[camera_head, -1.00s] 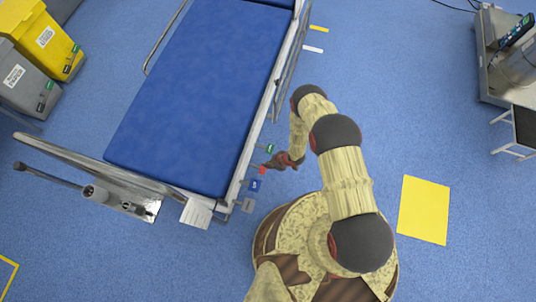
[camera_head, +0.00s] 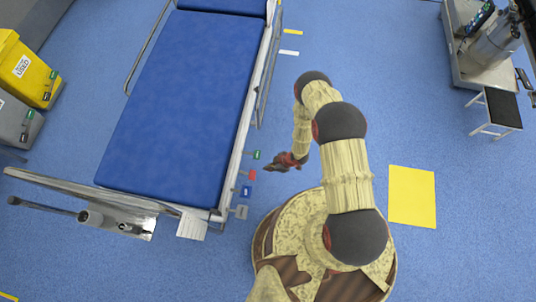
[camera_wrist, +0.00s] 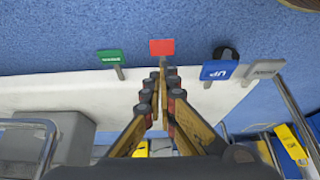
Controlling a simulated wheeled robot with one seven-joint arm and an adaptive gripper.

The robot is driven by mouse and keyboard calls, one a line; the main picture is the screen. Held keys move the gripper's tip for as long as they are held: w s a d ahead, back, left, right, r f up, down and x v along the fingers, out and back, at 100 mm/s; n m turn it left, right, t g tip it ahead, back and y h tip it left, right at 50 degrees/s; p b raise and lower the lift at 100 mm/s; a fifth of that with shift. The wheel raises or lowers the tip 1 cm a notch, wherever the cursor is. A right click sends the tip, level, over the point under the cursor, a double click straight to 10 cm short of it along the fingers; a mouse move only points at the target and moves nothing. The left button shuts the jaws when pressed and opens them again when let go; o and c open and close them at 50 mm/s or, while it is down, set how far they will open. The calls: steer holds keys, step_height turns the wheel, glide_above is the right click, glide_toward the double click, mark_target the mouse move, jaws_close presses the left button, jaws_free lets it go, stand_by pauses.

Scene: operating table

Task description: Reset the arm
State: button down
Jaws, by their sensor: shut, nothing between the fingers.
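My gripper (camera_head: 271,164) is at the end of my bent arm, beside the right side of the blue operating table (camera_head: 195,95). In the wrist view my gripper (camera_wrist: 163,72) points at the table's side, with its fingers together and nothing between them. Colored tabs stick out from that side: green (camera_head: 257,155), red (camera_head: 252,175), blue (camera_head: 246,191) and grey (camera_head: 241,211). In the wrist view the red tab (camera_wrist: 162,47) is just beyond the fingertips, the green tab (camera_wrist: 110,57) to the left, and the blue "UP" tab (camera_wrist: 222,70) to the right. A gap shows between gripper and tabs in the head view.
Yellow (camera_head: 28,70) and grey (camera_head: 17,124) bins stand at the left. A metal cart (camera_head: 470,70) and a black-topped step stool (camera_head: 502,108) stand at the upper right. A yellow floor patch (camera_head: 412,197) lies right of my base. The floor between is clear.

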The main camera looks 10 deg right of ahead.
stand_by(0.3)
steer(key=s+d+f+m+g+h, duration=0.2)
steer(key=s+d+h, duration=0.1)
steer(key=s+d, duration=0.35)
steer(key=d+r+m+g+h, duration=0.3)
steer(key=d+r, duration=0.4)
steer(key=r, duration=0.4)
step_height(320, 180, up, 39)
steer(key=w+d+m+h, duration=0.1)
steer(key=w+d+m, duration=0.15)
steer(key=m, duration=0.45)
steer(key=s+a+r+t, duration=0.1)
steer(key=s+r+t, duration=0.2)
steer(key=r, duration=0.8)
steer(key=s+a+r+m+t+y, duration=0.1)
steer(key=s+a+r+t, duration=0.1)
steer(key=r, duration=0.9)
steer(key=s+a+r+m+t, duration=0.1)
steer(key=s+a+r+t, duration=0.1)
steer(key=r, duration=0.9)
steer(key=s+t, duration=0.1)
steer(key=s, duration=0.1)
steer(key=shift+s+t, duration=0.3)
steer(key=shift+s, duration=0.1)
